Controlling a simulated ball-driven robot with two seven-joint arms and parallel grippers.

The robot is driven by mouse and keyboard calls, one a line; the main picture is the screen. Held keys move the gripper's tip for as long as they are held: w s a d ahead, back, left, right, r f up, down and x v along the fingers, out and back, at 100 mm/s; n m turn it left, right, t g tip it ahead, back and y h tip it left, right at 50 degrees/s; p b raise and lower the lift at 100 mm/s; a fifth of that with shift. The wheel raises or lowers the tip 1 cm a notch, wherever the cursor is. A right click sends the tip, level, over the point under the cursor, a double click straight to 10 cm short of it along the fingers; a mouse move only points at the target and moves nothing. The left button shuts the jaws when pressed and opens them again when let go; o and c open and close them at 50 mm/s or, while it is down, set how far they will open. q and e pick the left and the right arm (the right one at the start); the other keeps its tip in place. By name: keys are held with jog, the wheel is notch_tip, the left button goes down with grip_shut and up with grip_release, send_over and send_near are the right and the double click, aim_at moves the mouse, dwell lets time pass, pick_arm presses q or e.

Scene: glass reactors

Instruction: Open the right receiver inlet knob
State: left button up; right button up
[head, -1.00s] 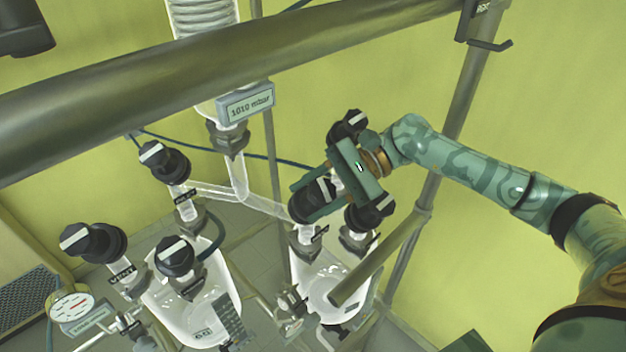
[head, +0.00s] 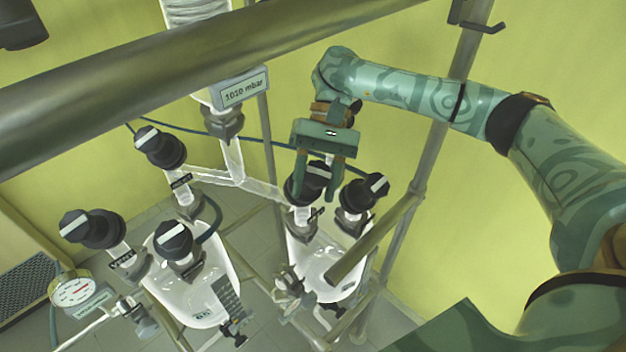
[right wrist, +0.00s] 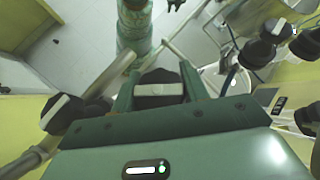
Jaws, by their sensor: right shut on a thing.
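The right receiver (head: 325,262) is a clear glass vessel at the right of the head view. Its inlet knob (head: 318,170), black with a white stripe, sits on the glass tube from the forked pipe. My right gripper (head: 318,186) is shut on this knob, with one finger on each side. The right wrist view also shows the knob (right wrist: 158,90) between the fingers, its stripe running across from finger to finger. The fingers hide part of the knob's sides. My left gripper is not in view.
A second black knob (head: 365,191) stands close to the right of the held one. The left receiver (head: 195,290) has several similar knobs. A thick metal bar (head: 150,88) crosses the upper head view, and a slanted rail (head: 375,238) passes in front of the right receiver.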

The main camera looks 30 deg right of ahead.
jog(key=n+h, duration=0.4)
jog(key=h, duration=0.1)
jog(key=shift+d+f, duration=0.15)
jog(key=shift+d, duration=0.2)
jog(key=shift+n+h, duration=0.4)
jog(key=o, duration=1)
